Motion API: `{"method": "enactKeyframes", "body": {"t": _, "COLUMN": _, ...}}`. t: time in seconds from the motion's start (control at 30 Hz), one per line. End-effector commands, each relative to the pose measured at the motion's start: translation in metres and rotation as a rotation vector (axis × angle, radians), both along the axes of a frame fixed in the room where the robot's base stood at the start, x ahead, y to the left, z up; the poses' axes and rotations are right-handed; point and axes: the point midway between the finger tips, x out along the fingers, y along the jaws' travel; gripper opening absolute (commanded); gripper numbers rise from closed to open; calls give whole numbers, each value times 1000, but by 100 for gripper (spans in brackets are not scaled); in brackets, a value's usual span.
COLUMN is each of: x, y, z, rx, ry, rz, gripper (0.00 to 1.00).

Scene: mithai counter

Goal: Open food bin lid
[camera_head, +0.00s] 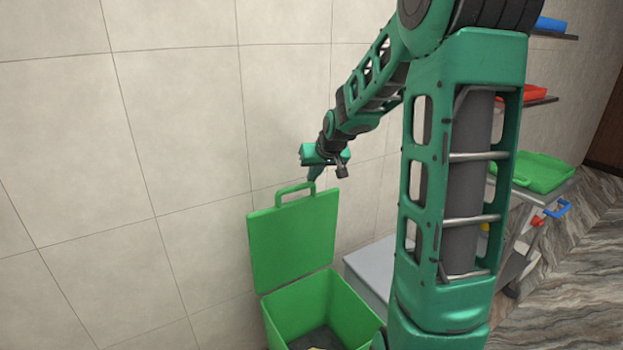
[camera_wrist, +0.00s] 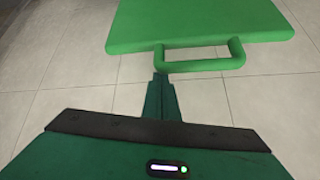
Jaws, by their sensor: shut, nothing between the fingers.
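The green food bin (camera_head: 309,308) stands by the tiled wall in the head view. Its lid (camera_head: 294,238) is raised and stands nearly upright at the back of the bin, with a loop handle (camera_head: 295,189) on its top edge. The lid (camera_wrist: 200,22) and its handle (camera_wrist: 205,66) also show in the wrist view. My gripper (camera_head: 314,178) is just above and beside the handle, pointing down; whether it touches the handle I cannot tell. In the wrist view my gripper (camera_wrist: 160,77) is shut and empty, close to the handle's left end.
A grey surface (camera_head: 370,268) is right of the bin, partly hidden by my arm. A green tray (camera_head: 541,172) rests on a cart farther right. Wall shelves hold a red tray (camera_head: 533,93) and a blue one (camera_head: 551,24). The tiled wall is close behind the lid.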

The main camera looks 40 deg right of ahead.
Motion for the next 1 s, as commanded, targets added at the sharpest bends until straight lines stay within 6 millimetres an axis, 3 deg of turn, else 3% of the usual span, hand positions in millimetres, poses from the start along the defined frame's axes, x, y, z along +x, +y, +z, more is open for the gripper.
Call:
{"method": "enactKeyframes", "body": {"t": 0.2, "x": 20, "y": -12, "z": 12, "rx": 0, "ry": 0, "rz": 0, "gripper": 0}}
{"method": "enactKeyframes", "body": {"t": 0.7, "x": -34, "y": 3, "z": 70, "rx": -2, "ry": -1, "rz": 1, "gripper": 0}}
{"method": "enactKeyframes", "body": {"t": 1.0, "x": -48, "y": 7, "z": 84, "rx": 0, "ry": 0, "rz": 4, "gripper": 0}}
